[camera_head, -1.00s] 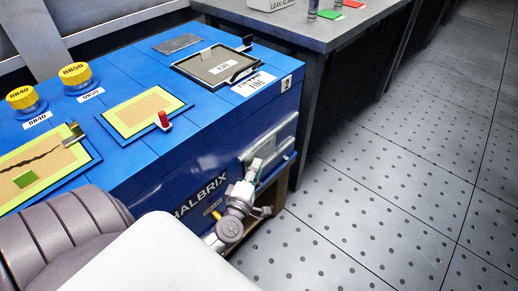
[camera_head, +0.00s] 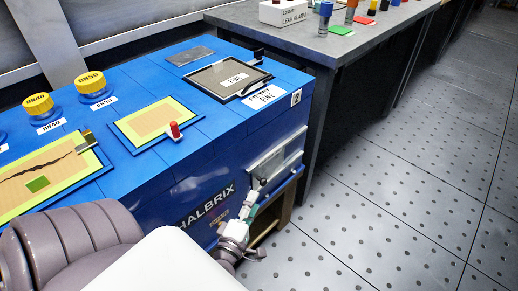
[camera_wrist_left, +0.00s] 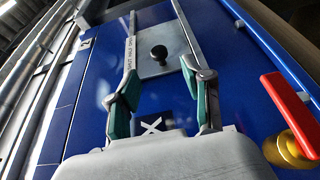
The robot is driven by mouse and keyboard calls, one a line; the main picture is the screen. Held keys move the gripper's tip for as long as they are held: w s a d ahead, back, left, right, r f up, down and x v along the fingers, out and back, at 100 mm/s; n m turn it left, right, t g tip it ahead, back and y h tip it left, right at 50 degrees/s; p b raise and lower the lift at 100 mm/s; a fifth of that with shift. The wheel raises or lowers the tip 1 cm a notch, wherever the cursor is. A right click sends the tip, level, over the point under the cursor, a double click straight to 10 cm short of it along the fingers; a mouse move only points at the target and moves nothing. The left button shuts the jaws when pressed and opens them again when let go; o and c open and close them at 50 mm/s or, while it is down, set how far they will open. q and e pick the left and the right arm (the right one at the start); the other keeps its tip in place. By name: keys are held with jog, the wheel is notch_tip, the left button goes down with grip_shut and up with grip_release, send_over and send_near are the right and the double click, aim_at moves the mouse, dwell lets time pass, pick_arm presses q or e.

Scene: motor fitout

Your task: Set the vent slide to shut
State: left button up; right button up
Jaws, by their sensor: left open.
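The vent slide (camera_head: 279,157) is a grey metal plate on the front face of the blue cabinet, at its right end in the head view. In the left wrist view the slide plate (camera_wrist_left: 164,27) carries a round black knob (camera_wrist_left: 158,53). A strip marked SHUT, HALF and OPEN (camera_wrist_left: 131,50) runs along the plate's left side. My left gripper (camera_head: 253,199) is open in front of the slide. In the wrist view its green-padded fingers (camera_wrist_left: 160,85) stand apart on either side of the knob's line, with nothing between them. My right gripper is not in view.
A red-handled valve with a brass body (camera_wrist_left: 300,140) stands close right of my left gripper. A red knob (camera_head: 174,130) and yellow caps (camera_head: 89,82) stand on the cabinet top. A grey bench (camera_head: 335,50) adjoins at the right. The floor right of it is clear.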

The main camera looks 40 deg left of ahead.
pick_arm(q)
jog(key=shift+v, duration=2)
